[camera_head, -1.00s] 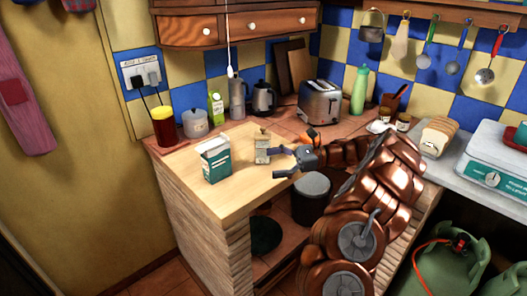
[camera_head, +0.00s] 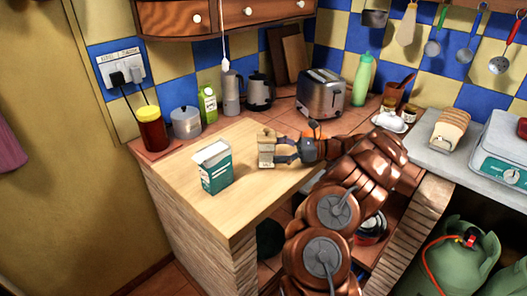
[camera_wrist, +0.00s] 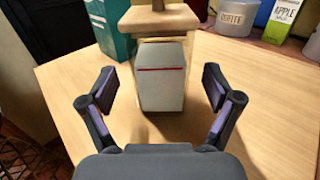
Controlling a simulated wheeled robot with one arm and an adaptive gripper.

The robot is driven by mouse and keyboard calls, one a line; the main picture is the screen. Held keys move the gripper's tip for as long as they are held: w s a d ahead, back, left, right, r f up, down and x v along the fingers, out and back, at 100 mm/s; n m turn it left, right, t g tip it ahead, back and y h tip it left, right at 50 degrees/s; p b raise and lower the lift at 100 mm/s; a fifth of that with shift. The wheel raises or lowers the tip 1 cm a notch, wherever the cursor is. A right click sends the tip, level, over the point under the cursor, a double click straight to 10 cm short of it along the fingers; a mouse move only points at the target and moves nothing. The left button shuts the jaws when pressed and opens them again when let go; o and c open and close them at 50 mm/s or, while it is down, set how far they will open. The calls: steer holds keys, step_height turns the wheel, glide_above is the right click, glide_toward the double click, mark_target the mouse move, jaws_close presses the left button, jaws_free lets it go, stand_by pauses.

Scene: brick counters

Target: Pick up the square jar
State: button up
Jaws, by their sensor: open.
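The square jar (camera_head: 266,151) stands upright on the light wooden counter. It has a wooden top with a knob and a pale front; in the wrist view, the pale front (camera_wrist: 162,80) has a red stripe. My gripper (camera_head: 277,150) is open at the jar's right side in the head view. In the wrist view, the two fingers of my gripper (camera_wrist: 159,88) stand on either side of the jar's lower front, with a visible gap on each side. The top of the knob is cut off in the wrist view.
A teal and white carton (camera_head: 215,168) stands close left of the jar. A jar with a yellow lid (camera_head: 150,128), a grey canister (camera_head: 186,122), a green carton (camera_head: 208,104) and a toaster (camera_head: 322,93) stand behind. The wooden counter's front (camera_head: 228,212) is bare.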

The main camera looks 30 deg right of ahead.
mark_target(259, 149)
steer(key=x, duration=0.2)
steer(key=p+x, duration=0.1)
steer(key=x, duration=0.2)
steer(key=shift+r, duration=0.2)
steer(key=shift+w+a, duration=0.2)
steer(key=shift+a, duration=0.1)
steer(key=shift+f, duration=0.1)
steer(key=c, duration=1.5)
